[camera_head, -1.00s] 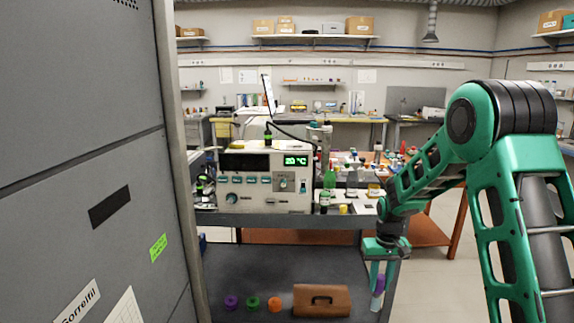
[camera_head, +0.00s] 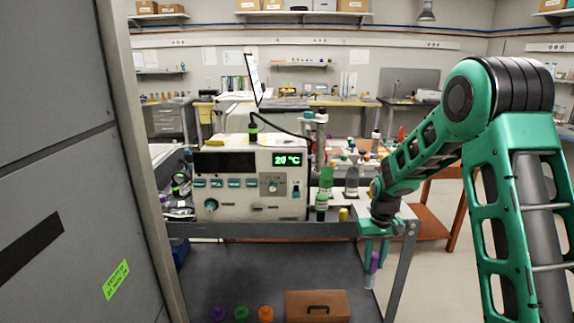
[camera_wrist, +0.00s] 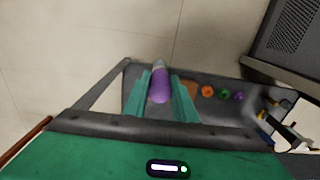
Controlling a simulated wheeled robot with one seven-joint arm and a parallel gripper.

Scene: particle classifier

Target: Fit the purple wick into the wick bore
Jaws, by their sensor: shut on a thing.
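The purple wick (camera_head: 374,263) is a short cylinder with a purple upper part and a pale lower end. My gripper (camera_head: 374,254) is shut on it and holds it upright, in front of the cart's right side and below its top. In the wrist view the purple wick (camera_wrist: 159,85) lies between the two green fingers of my gripper (camera_wrist: 160,98). The white particle classifier (camera_head: 250,180) stands on the cart top, its display reading about 20 °C. I cannot make out the wick bore.
Bottles (camera_head: 325,180) and small parts stand right of the classifier on the cart top (camera_head: 270,229). The lower shelf (camera_head: 270,270) holds a brown case (camera_head: 317,308) and purple, green and orange round pieces (camera_head: 241,314). A tall grey cabinet (camera_head: 60,120) stands close on the left.

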